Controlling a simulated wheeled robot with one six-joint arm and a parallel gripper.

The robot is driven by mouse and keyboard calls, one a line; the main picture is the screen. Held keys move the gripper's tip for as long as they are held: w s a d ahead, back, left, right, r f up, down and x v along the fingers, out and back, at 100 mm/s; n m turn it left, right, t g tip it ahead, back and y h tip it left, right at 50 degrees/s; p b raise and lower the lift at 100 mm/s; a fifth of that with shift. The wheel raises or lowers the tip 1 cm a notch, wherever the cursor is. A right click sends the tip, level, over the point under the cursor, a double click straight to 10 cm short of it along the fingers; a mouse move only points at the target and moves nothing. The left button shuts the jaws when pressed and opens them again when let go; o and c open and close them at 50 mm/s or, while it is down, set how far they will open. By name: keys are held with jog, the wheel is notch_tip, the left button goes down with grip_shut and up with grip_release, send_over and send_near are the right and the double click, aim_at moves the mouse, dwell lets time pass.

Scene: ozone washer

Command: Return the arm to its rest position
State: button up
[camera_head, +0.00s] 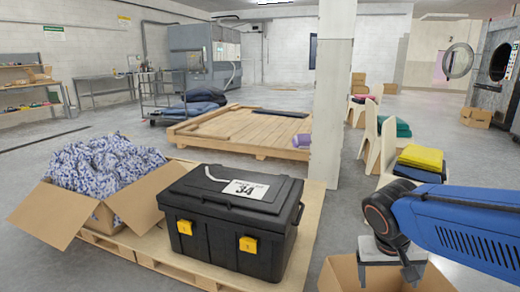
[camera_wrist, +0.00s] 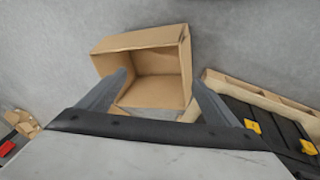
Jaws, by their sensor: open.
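My gripper (camera_head: 392,272) hangs at the end of my blue arm at the lower right of the head view, over an open cardboard box (camera_head: 342,277). In the wrist view my gripper (camera_wrist: 159,80) has its two grey fingers spread apart, with nothing visible between them. The open box (camera_wrist: 140,40) lies beyond the fingertips in that view, and the part of its inside that shows looks empty. The gap between the fingertips and the box is hard to judge. The fingers' tips are partly hidden in the head view.
A black toolbox (camera_head: 232,232) with yellow latches stands on a wooden pallet (camera_head: 180,272) beside a carton of patterned cloth (camera_head: 100,170). A pillar (camera_head: 330,110) rises behind. Chairs with folded fabrics (camera_head: 421,158) stand behind my arm. Grey floor (camera_head: 345,212) is clear between pillar and box.

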jog(key=s+a+r+n+t+y, duration=0.2)
jog(key=s+y, duration=0.1)
jog(key=s, duration=0.4)
jog(key=shift+s+r+n+t, duration=0.15)
jog(key=shift+s+n+t, duration=0.15)
jog(key=shift+s, duration=0.1)
dwell(0.6)
